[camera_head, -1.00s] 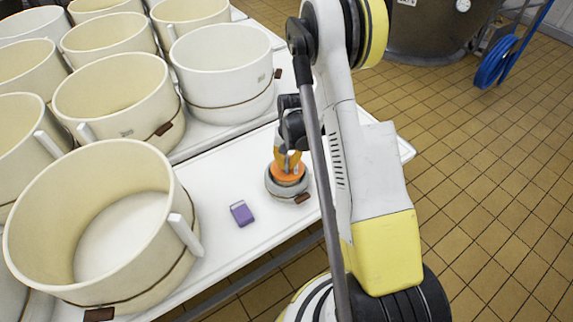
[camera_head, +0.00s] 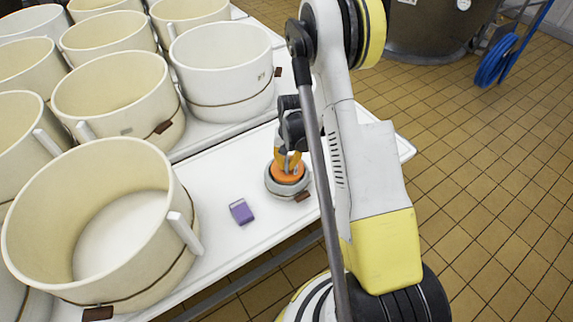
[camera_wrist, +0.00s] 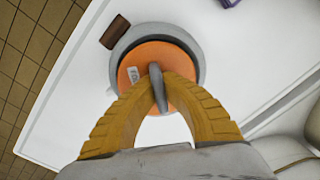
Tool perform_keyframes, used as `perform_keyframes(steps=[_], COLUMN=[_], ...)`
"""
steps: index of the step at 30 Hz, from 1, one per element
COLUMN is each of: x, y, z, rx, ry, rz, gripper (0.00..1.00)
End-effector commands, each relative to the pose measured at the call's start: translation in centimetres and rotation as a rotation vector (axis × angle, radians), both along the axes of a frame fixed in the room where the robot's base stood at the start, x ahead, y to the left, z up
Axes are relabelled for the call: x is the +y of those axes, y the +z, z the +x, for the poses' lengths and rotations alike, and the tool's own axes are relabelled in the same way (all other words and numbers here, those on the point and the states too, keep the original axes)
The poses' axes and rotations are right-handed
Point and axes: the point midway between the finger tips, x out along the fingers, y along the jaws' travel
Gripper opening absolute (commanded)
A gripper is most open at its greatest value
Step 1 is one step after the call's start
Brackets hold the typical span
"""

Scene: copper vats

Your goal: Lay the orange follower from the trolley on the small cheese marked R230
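The orange follower (camera_head: 288,174) is a round disc with a grey upright handle (camera_wrist: 158,87) and a white label too small to read. My gripper (camera_wrist: 158,90) has its two yellow fingers closed on that handle. The follower is over the small grey round mould (camera_head: 274,189), whose rim shows around the disc in the wrist view (camera_wrist: 201,68). I cannot tell whether the disc rests inside it or hovers just above. A brown tag (camera_wrist: 115,32) hangs at the mould's side; no R230 mark is readable. Any cheese inside is hidden.
The mould stands on a white table (camera_head: 228,177) near its front edge. A purple block (camera_head: 242,211) lies to its left. Large cream vats (camera_head: 100,220) fill the table's left and back. Tiled floor (camera_head: 480,180) is open at the right.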

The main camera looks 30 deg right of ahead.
Motion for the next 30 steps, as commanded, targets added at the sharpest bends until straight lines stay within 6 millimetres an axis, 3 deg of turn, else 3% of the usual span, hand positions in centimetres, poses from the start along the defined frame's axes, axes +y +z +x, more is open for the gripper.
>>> perform_keyframes(steps=[24,27,30], x=[0.0,-0.01,-0.01], y=[-0.84,-0.84,-0.85], z=[0.0,-0.01,-0.01], rx=[0.0,0.0,0.0], ry=[0.0,0.0,0.0], rz=[0.0,0.0,0.0], gripper=[0.0,0.21,0.21])
